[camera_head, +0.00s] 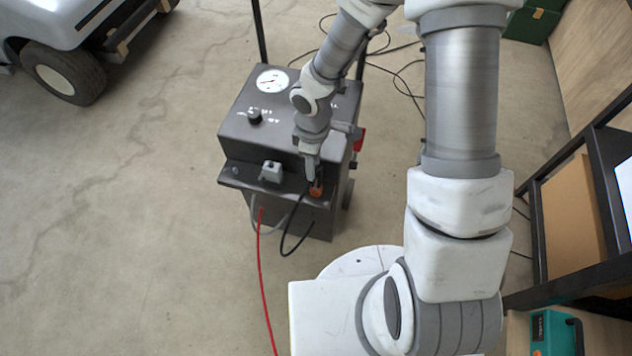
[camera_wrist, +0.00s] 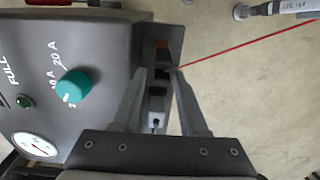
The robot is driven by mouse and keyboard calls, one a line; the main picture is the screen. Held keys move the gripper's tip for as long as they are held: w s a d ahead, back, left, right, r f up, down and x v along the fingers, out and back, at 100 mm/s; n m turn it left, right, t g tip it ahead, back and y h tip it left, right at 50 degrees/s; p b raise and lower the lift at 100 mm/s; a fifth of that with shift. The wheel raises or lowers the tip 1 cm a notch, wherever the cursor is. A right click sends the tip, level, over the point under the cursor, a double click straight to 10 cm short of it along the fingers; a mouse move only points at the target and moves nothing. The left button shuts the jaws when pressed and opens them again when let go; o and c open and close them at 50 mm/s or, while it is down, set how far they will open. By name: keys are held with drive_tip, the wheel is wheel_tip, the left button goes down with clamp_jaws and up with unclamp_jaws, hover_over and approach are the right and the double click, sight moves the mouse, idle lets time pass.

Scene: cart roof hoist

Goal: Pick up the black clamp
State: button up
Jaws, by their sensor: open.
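The grey charger cabinet (camera_head: 285,125) has a ledge (camera_head: 235,173) along its front. My gripper (camera_head: 311,178) is open and points down over the right part of this ledge. In the wrist view its two fingers (camera_wrist: 159,75) stand apart on either side of a dark piece (camera_wrist: 160,76), which looks like the black clamp. I cannot tell whether the fingers touch it. My gripper partly hides the clamp in the head view.
A grey block (camera_head: 271,172) sits on the ledge to the left. A black cable (camera_head: 284,243) and a red cable (camera_head: 261,262) hang in front. The cabinet top carries a gauge (camera_head: 272,81) and a knob (camera_head: 254,117), teal in the wrist view (camera_wrist: 73,86).

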sight(316, 182)
wheel_tip(316, 182, down, 3)
drive_tip(key=shift+r+b, duration=0.15)
drive_tip(key=shift+b, duration=0.15)
drive_tip(key=f, duration=0.1)
drive_tip(key=f+b, duration=0.1)
drive_tip(key=f, duration=0.1)
drive_tip(key=f+b, duration=0.1)
drive_tip(key=f, duration=0.1)
drive_tip(key=shift+s+d+f, duration=0.1)
drive_tip(key=shift+s+d, duration=0.15)
clamp_jaws()
idle(1.0)
